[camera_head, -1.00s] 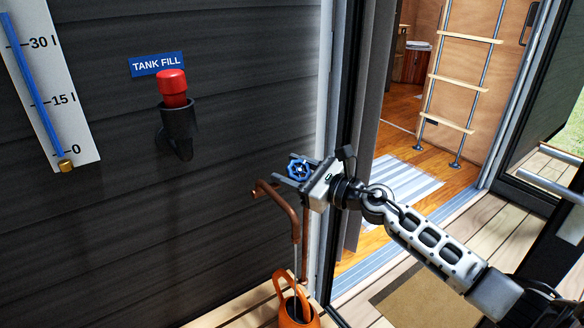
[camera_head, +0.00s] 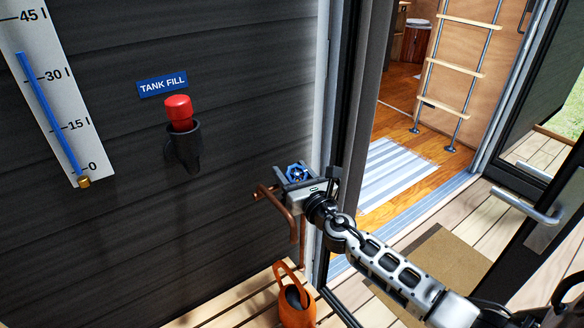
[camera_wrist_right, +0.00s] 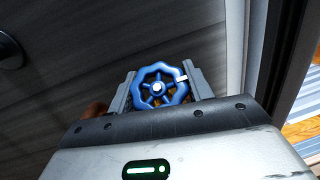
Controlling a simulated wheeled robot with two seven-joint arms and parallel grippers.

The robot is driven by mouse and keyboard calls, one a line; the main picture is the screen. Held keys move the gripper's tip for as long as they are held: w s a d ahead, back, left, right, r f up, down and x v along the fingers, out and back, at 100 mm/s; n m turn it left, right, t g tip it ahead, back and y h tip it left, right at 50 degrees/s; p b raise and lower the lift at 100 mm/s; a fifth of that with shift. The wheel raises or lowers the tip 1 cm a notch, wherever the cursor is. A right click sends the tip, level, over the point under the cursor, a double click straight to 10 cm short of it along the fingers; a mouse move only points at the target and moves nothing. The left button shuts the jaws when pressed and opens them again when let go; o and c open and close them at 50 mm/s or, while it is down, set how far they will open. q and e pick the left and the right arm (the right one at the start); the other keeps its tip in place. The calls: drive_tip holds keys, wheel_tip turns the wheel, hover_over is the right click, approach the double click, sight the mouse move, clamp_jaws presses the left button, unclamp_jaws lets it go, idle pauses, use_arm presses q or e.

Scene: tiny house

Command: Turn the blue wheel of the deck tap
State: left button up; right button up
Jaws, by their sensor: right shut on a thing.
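The blue wheel (camera_head: 297,173) of the deck tap is a lobed handwheel at the top of the copper tap pipe (camera_head: 303,235) by the dark wall. My right gripper (camera_head: 288,175) is around it, with one finger on each side. The right wrist view shows the wheel (camera_wrist_right: 158,87) between the two grey fingers (camera_wrist_right: 159,90), with a white mark on its right rim. The gripper is shut on the wheel. The copper spout (camera_head: 270,192) bends out to the left. My left gripper is not in view.
An orange watering can (camera_head: 297,304) stands on the deck below the spout. A red-capped tank fill (camera_head: 180,112) and a level gauge (camera_head: 55,95) are on the wall. The open doorway with a striped rug (camera_head: 390,172) is to the right.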

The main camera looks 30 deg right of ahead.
sight(293, 165)
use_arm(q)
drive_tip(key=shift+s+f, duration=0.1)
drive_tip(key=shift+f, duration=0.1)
use_arm(e)
drive_tip(key=o, duration=0.7)
wheel_tip(293, 165, up, 4)
drive_tip(key=p, duration=0.3)
drive_tip(key=shift+s+r, duration=0.1)
drive_tip(key=shift+r, duration=0.05)
use_arm(q)
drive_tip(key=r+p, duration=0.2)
drive_tip(key=p, duration=0.1)
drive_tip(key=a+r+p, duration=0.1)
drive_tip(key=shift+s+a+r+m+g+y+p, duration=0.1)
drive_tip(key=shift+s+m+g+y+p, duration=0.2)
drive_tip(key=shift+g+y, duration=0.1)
use_arm(e)
drive_tip(key=s+a+r, duration=0.2)
drive_tip(key=s+r, duration=0.1)
drive_tip(key=s, duration=0.1)
drive_tip(key=s+a+r, duration=0.2)
drive_tip(key=s, duration=0.2)
drive_tip(key=s+a+r, duration=0.2)
drive_tip(key=s+r, duration=0.1)
drive_tip(key=s, duration=0.1)
drive_tip(key=shift+s+r, duration=0.25)
drive_tip(key=shift+r, duration=0.1)
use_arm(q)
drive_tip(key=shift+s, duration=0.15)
